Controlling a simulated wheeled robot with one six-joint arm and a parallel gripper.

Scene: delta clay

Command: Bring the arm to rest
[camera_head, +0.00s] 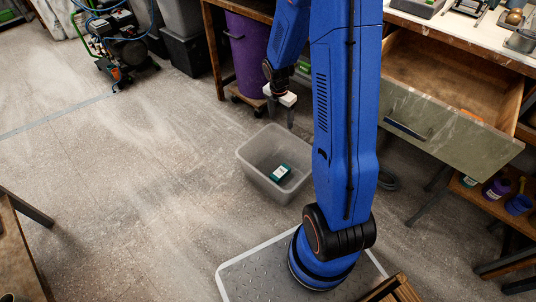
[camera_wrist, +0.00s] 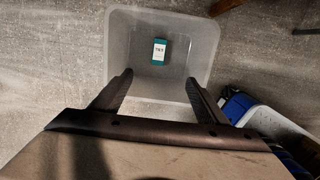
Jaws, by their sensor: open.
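My gripper (camera_head: 278,108) hangs at the end of my blue arm, above and behind the grey plastic bin (camera_head: 245,160) in the head view. In the wrist view my gripper (camera_wrist: 160,90) is open with its two dark fingers apart and nothing between them. The translucent bin (camera_wrist: 119,55) lies below the fingers. A small green box with a white label (camera_head: 281,173) rests on the bin's floor. The box also shows in the wrist view (camera_wrist: 159,50), beyond the fingertips.
An open, empty-looking drawer (camera_head: 440,125) juts out from the workbench at right. A purple barrel (camera_head: 248,55) stands under the table behind the gripper. A compressor (camera_head: 122,45) is at upper left. A wooden table edge (camera_head: 20,250) is at lower left. The floor (camera_head: 140,170) at left is clear.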

